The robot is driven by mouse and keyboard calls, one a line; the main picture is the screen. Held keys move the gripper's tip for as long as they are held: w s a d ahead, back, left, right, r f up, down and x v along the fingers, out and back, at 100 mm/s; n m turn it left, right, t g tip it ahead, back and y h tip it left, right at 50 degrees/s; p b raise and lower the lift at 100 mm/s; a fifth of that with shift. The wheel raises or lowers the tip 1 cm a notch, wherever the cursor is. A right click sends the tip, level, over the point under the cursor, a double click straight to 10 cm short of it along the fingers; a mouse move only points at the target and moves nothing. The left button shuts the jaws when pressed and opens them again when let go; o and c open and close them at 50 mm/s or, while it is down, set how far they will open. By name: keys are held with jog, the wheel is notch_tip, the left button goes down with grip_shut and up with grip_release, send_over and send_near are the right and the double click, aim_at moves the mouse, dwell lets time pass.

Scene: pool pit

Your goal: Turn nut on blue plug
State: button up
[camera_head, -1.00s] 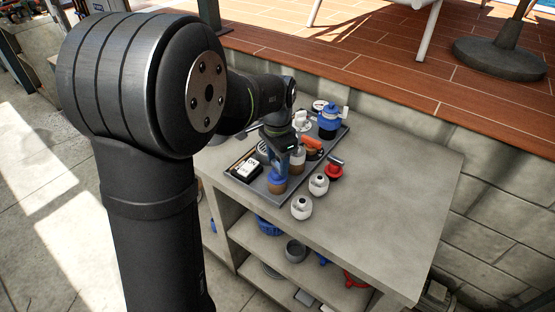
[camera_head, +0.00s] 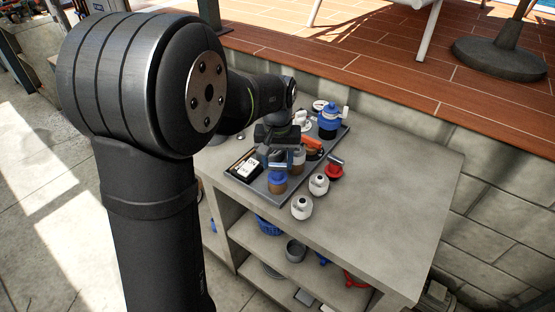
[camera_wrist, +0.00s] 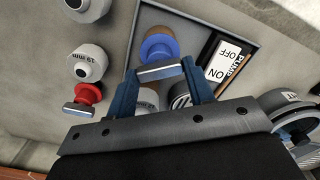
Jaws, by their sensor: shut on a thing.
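The blue plug (camera_head: 277,177) stands in the grey tray, with a blue top and a brown lower part. In the wrist view the blue plug (camera_wrist: 160,46) lies just beyond my fingertips. A grey metal bar-shaped nut (camera_wrist: 160,71) spans between my two blue fingers, in front of the blue plug. My gripper (camera_head: 283,160) is directly over and behind the plug in the head view. It also shows in the wrist view (camera_wrist: 158,72), shut on the nut. The nut's joint with the plug is partly hidden.
The tray (camera_head: 239,179) also holds an ON/OFF pump switch box (camera_head: 247,169) and a blue-topped valve (camera_head: 329,118). White fittings (camera_head: 301,207) (camera_head: 319,184) and a red plug (camera_head: 334,172) with its own grey bar stand close by. The counter (camera_head: 400,190) is clear toward the right.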

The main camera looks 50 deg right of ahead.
jog(key=n, duration=1.4)
jog(key=shift+n, duration=0.3)
jog(key=n, duration=0.3)
jog(key=shift+n, duration=0.3)
jog(key=n, duration=0.3)
jog(key=shift+n, duration=0.4)
jog(key=n, duration=0.6)
jog(key=shift+n, duration=0.4)
jog(key=o, duration=1)
